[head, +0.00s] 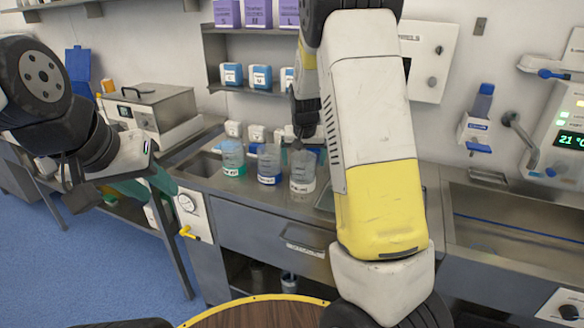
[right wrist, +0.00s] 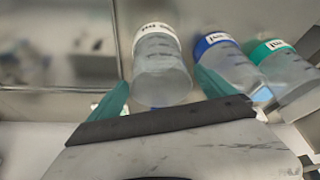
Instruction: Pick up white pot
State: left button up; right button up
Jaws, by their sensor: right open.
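The white pot (head: 303,174), a clear beaker with a white label band, stands upright on the steel counter, rightmost of three similar pots. In the right wrist view the white pot (right wrist: 160,72) shows ahead of my right gripper (right wrist: 164,92), whose teal fingers are spread to either side of its near end. I cannot tell whether they touch it. In the head view my right gripper (head: 298,140) is above and beside the white pot, partly hidden by my arm. My left gripper (head: 145,185) is at the left, away from the pots, its jaws unclear.
A blue-banded pot (head: 269,165) stands close to the white pot's left, and a green-banded pot (head: 232,158) further left. Small bottles and a shelf (head: 255,90) are behind. A sink (head: 520,220) is at the right. A round wooden stool top (head: 255,312) is in front.

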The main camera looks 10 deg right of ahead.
jog(key=x, duration=0.3)
jog(key=shift+w+f, duration=0.1)
jog(key=shift+f, duration=0.25)
jog(key=c, duration=1.5)
jog(key=shift+r, duration=0.15)
